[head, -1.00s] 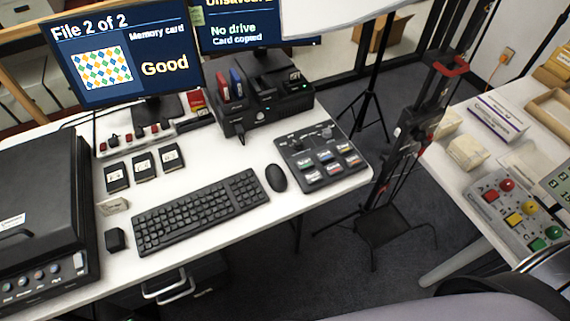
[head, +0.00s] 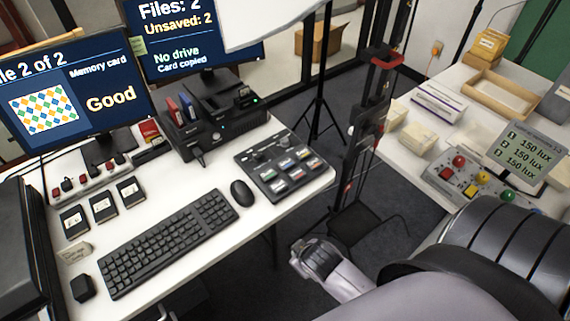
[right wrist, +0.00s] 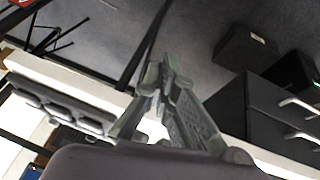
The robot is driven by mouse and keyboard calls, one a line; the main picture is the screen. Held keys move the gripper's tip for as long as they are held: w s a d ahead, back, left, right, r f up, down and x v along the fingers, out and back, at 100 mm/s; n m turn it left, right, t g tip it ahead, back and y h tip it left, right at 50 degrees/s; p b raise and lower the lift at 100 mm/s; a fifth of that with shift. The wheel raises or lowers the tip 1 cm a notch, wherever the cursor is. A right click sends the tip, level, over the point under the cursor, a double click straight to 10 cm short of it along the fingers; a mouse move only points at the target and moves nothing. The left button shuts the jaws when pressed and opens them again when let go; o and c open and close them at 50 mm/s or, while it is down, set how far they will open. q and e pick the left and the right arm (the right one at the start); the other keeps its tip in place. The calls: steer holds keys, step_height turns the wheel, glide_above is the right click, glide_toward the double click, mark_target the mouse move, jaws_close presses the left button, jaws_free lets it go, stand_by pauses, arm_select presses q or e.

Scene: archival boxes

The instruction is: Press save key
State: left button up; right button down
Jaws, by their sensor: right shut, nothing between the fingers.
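A dark control panel (head: 285,168) with two rows of coloured-label keys lies at the right end of the white desk in the head view. The key labels are too small to read, so I cannot tell which is the save key. A dark panel edge with keys (right wrist: 60,105) also shows at the left of the right wrist view. My right gripper (right wrist: 158,82) is shut and empty, its fingertips together, apart from the panel. In the head view my right arm comes in from the lower right; its fingers cannot be made out. My left gripper is not in view.
The screens (head: 200,35) read "Unsaved: 2" and "File 2 of 2". A mouse (head: 242,193), a keyboard (head: 168,240) and a black dock (head: 215,125) stand near the panel. A black-and-red stand (head: 365,150) rises beyond the desk's right end. A second table holds a button box (head: 465,178).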

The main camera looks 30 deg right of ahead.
steer(key=w+d+r+t+h, duration=0.3)
steer(key=w+d+r+t, duration=0.3)
steer(key=w+r, duration=0.55)
steer(key=w+a+r+n+t+y, duration=0.2)
steer(key=w+r+n+t+y, duration=0.3)
steer(key=r+n, duration=0.4)
steer(key=w+a+r+n+t+y, duration=0.2)
steer(key=w+r+n+t, duration=0.35)
steer(key=r, duration=0.55)
steer(key=w+f+n+g+y, duration=0.4)
steer(key=w+f+n+g, duration=0.3)
steer(key=n, duration=0.4)
steer(key=s+d+f+n+g+h, duration=0.1)
steer(key=d+f+g+h, duration=0.4)
steer(key=d+f, duration=0.4)
steer(key=d, duration=0.3)
steer(key=shift+s+d, duration=0.15)
steer(key=shift+d, duration=0.2)
steer(key=shift+g, duration=0.25)
